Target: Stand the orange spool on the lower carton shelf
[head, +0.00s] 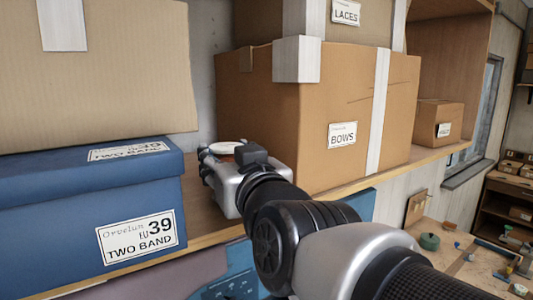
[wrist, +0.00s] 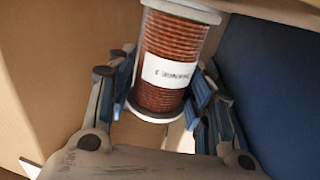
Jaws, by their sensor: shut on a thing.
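The orange spool (wrist: 172,60) is wound with orange-brown thread, has pale end discs and carries a white label that reads upside down in the wrist view. My gripper (wrist: 163,95) is shut on it, with a finger on each side. In the head view my gripper (head: 230,170) is over the wooden lower carton shelf (head: 203,215), in the gap between the blue box and the BOWS carton. Only the pale top of the spool (head: 224,147) shows there. I cannot tell whether its base touches the shelf.
The blue TWO BAND box (head: 60,220) stands left of my gripper. The large BOWS carton (head: 265,115) stands right and behind, close to it. A smaller carton (head: 440,123) is farther right on the shelf. A cluttered workbench (head: 480,270) lies below at right.

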